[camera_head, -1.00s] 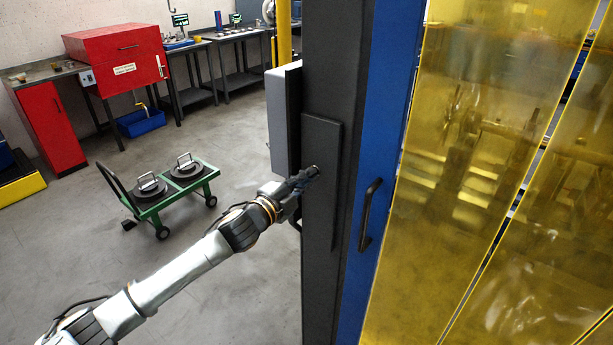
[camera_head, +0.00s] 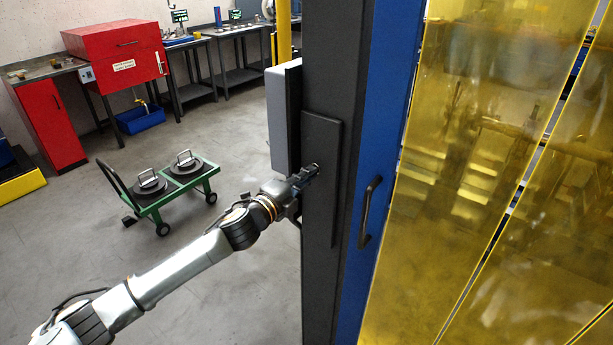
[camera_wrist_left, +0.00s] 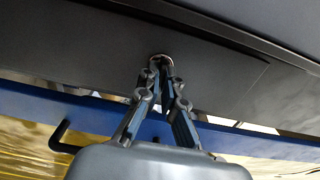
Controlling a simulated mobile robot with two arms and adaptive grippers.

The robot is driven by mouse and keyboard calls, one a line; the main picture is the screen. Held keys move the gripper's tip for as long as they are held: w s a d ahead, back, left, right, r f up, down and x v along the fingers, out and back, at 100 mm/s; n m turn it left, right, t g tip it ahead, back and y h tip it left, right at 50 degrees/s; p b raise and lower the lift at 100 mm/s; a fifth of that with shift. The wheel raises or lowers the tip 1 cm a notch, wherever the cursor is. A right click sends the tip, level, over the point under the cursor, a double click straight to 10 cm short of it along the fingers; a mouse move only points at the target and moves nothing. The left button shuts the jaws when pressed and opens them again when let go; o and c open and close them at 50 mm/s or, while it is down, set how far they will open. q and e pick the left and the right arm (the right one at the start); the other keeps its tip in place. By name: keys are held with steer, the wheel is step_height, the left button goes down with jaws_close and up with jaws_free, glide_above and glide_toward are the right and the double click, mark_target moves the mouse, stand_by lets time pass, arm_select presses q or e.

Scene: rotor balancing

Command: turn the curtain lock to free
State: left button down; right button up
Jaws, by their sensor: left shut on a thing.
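The curtain lock (camera_wrist_left: 161,57) shows in the left wrist view as a small rounded metal piece on the dark post plate. My left gripper (camera_wrist_left: 160,72) is shut on it, with both fingertips meeting at the piece. The fingers hide most of the lock, so I cannot tell which way it points. In the head view my left gripper (camera_head: 311,171) reaches the dark plate (camera_head: 321,215) on the post from the left. The curtain (camera_head: 480,150) is yellow and see-through and hangs to the right of the post. My right gripper is not in view.
A black bar handle (camera_head: 369,210) stands out from the blue frame (camera_head: 393,90) right of the post. A grey box (camera_head: 278,120) sits on the post's left side. A green cart (camera_head: 175,190) with two discs stands on the floor, with clear floor around it.

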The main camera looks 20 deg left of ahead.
arm_select(q)
steer(key=c, duration=1.5)
jaws_free()
steer(key=v, duration=1.2)
